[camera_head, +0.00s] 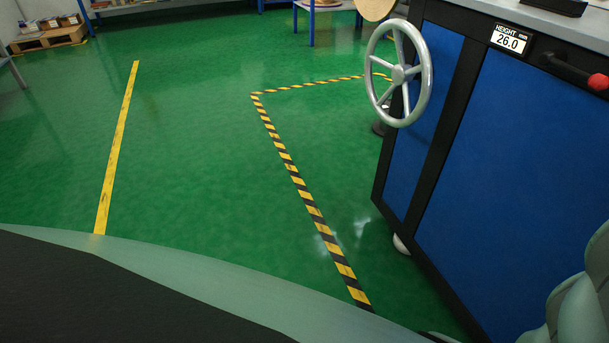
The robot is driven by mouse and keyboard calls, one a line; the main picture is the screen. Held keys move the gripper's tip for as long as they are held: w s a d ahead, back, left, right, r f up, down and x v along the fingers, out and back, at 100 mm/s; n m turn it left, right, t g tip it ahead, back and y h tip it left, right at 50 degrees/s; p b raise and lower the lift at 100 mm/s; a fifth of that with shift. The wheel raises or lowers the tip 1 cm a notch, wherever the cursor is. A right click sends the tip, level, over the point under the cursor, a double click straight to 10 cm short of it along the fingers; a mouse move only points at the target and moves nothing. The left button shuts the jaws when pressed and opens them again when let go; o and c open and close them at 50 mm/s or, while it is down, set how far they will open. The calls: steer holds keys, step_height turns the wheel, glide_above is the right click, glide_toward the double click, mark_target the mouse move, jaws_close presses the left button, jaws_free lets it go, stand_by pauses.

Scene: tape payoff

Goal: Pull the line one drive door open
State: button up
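A machine cabinet with a black frame (457,95) stands at the right. It has a large blue panel (530,190) and a narrower blue panel (425,120) to its left. Both panels look flush with the frame. I see no label naming a line one drive door, so I cannot tell which panel it is, or whether it shows. A black lever with a red end (598,81) sticks out at the upper right of the large panel. My gripper is not in view; a grey-green part at the lower right edge appears to be my arm.
A silver handwheel (399,73) juts out from the cabinet's left side. A display (510,40) reads height 26.0 mm. Black-and-yellow tape (300,185) and a yellow line (117,145) mark the open green floor. A pallet with boxes (48,36) lies far left.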

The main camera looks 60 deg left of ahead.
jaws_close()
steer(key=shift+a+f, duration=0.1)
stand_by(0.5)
steer(key=b, duration=0.1)
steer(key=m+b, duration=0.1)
steer(key=b, duration=0.1)
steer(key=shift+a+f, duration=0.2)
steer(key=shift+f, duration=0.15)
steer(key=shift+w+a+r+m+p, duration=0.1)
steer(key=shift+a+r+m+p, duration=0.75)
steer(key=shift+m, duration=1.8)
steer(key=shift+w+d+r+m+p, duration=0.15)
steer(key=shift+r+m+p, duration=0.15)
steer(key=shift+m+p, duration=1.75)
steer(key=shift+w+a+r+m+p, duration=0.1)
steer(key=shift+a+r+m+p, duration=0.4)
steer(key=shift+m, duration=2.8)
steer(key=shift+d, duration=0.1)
